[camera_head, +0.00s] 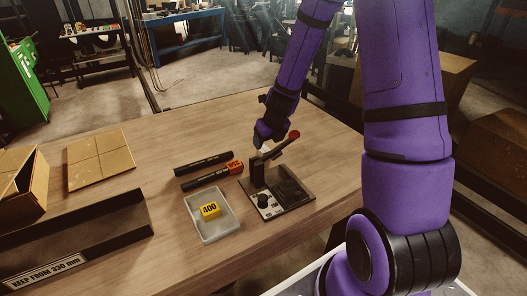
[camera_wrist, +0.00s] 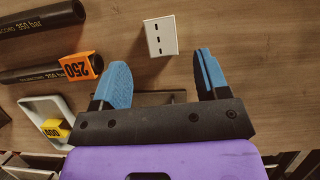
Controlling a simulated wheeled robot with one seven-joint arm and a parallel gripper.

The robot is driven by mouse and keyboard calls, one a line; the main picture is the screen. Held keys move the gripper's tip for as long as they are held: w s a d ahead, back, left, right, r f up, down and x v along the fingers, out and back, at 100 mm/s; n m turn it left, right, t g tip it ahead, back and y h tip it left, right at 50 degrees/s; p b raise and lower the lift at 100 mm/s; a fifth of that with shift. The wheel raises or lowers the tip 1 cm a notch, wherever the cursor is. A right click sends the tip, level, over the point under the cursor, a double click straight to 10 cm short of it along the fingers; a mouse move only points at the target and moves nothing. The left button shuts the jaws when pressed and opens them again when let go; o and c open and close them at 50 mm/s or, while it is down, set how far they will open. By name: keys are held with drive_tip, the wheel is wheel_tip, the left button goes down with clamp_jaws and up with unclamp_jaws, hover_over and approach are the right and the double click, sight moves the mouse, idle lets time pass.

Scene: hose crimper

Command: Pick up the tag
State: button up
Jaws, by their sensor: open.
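Two tags show. A yellow tag marked 400 (camera_head: 210,210) lies in a pale tray (camera_head: 220,238); it also shows at the left of the wrist view (camera_wrist: 57,128). An orange tag marked 250 (camera_head: 235,167) sits at the end of the nearer black hose (camera_head: 203,180); it is also in the wrist view (camera_wrist: 78,66). My gripper (camera_head: 265,143) is above the table by the crimper (camera_head: 283,192). In the wrist view my gripper (camera_wrist: 160,68) has its blue fingers apart, with nothing between them. Both tags are to the left of the fingers in that view.
A white slotted block (camera_wrist: 160,37) is just beyond the fingertips. The crimper's lever with a red knob (camera_head: 294,134) rises near my gripper. A second hose (camera_head: 203,164) lies behind. A dark channel (camera_head: 80,238) and cardboard boxes (camera_head: 100,158) are at left.

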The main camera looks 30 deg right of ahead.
sight(264, 149)
drive_tip(key=shift+x, duration=2.7)
drive_tip(key=shift+w+d, duration=0.1)
drive_tip(key=shift+c, duration=0.2)
drive_tip(key=c, duration=0.9)
